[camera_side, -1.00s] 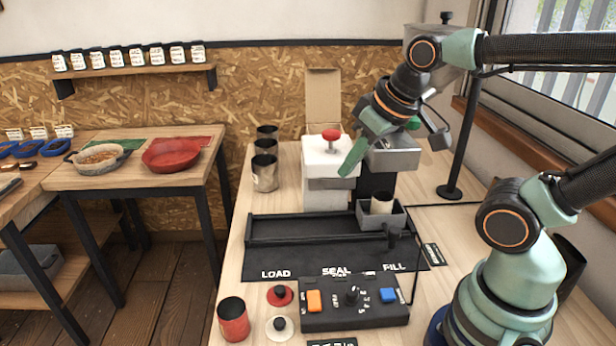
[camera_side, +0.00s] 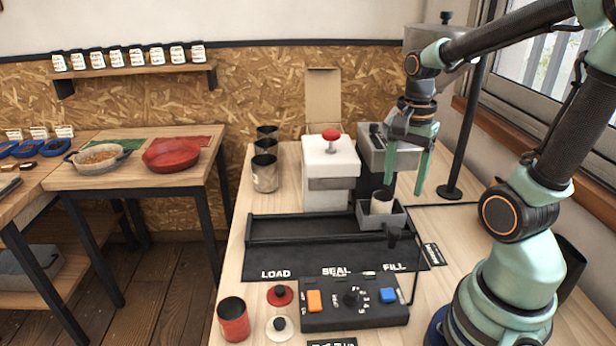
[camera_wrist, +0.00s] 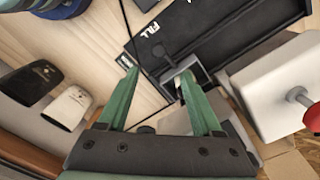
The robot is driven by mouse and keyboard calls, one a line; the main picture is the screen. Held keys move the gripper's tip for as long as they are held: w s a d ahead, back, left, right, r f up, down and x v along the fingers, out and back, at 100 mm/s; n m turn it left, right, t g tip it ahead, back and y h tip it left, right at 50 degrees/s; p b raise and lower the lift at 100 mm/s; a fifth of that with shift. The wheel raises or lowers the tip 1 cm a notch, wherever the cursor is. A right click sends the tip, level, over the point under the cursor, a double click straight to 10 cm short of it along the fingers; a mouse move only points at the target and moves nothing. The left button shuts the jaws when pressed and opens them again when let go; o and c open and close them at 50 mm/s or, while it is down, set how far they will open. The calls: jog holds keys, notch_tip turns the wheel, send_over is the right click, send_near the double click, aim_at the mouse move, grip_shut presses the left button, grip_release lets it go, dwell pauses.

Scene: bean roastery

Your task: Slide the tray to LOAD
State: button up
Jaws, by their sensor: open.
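The small grey tray (camera_side: 398,219) stands at the FILL end of the black track (camera_side: 300,232), the right end in the side view. A cream cup (camera_side: 381,203) stands upright in it, and a black knob (camera_side: 393,233) shows at its front. The LOAD label (camera_side: 276,274) is at the track's left end. My gripper (camera_side: 405,186) is open and empty, pointing down above and slightly right of the tray, apart from it. In the wrist view my gripper (camera_wrist: 158,73) shows spread fingers; the right one hides part of the tray and cup.
A white sealer with a red knob (camera_side: 331,137) and a grey machine (camera_side: 372,150) stand behind the track. A control box (camera_side: 352,303) sits in front. A thin black rod (camera_side: 445,204) runs right of the tray. The track left of the tray is clear.

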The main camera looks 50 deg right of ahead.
aim_at(395, 230)
notch_tip(395, 230, down, 12)
jog(key=shift+f, duration=0.1)
dwell(0.5)
grip_shut()
dwell(1.5)
